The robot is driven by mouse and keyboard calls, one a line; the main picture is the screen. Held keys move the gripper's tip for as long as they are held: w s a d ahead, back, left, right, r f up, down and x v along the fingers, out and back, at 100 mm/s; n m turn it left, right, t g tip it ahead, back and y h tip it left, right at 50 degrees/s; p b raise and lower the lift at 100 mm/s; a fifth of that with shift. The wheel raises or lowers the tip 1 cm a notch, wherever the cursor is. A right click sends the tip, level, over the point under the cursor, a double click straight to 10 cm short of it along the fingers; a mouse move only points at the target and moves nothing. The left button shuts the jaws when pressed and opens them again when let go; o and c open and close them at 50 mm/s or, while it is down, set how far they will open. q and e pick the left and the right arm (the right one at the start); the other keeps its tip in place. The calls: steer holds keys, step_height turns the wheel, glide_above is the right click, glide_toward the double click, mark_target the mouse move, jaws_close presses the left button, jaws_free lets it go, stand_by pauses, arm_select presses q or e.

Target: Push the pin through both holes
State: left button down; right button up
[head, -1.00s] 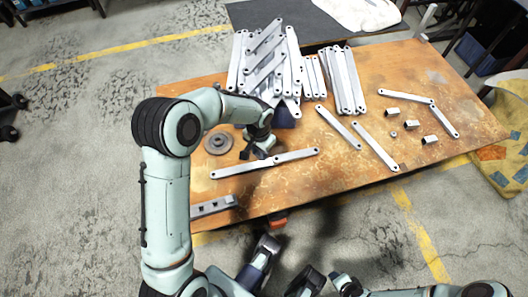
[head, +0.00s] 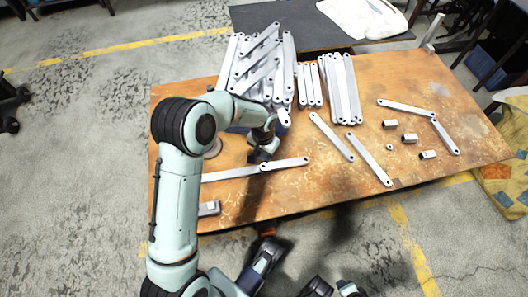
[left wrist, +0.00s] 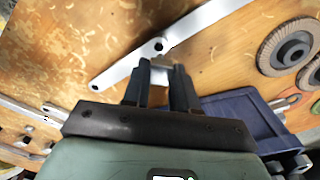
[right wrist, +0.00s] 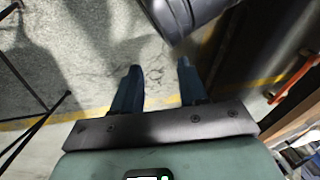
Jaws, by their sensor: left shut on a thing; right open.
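Two flat grey bars (head: 290,163) lie end to end with overlapping ends near the table's front left. In the left wrist view a long pale bar (left wrist: 205,25) shows a dark hole (left wrist: 158,46) just beyond my fingertips. My left gripper (head: 262,155) is over the bars' overlap. In the left wrist view it is shut on a small silvery piece (left wrist: 160,72), which looks like the pin; the fingers hide most of it. I cannot tell whether it is in the holes. My right gripper (right wrist: 157,78) is open and empty, off the table above the floor.
Stacked bars (head: 262,60) stand at the back, with more bars (head: 345,90) beside them. Loose bars (head: 370,160), several short metal tubes (head: 410,138) and a nut (head: 389,147) lie to the right. A blue tray (left wrist: 250,115) and grinding discs (left wrist: 288,45) are near my left gripper.

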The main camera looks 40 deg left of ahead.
arm_select(q)
steer(key=shift+f, duration=0.5)
steer(key=shift+f+b, duration=0.15)
steer(key=shift+b, duration=0.15)
steer(key=shift+f+b, duration=0.6)
steer(key=shift+f, duration=0.25)
arm_select(e)
steer(key=shift+g, duration=0.6)
steer(key=shift+s+d+f, duration=0.25)
steer(key=shift+s+f, duration=0.4)
steer(key=shift+f, duration=0.25)
steer(key=shift+s+d+f, duration=0.25)
steer(key=shift+s+f, duration=0.35)
steer(key=shift+f, duration=0.25)
steer(key=shift+r, duration=0.15)
arm_select(q)
steer(key=shift+f+b, duration=0.85)
steer(key=shift+f, duration=0.85)
arm_select(e)
steer(key=shift+x, duration=1)
steer(key=shift+d, duration=0.15)
arm_select(q)
steer(key=c, duration=0.8)
jaws_free()
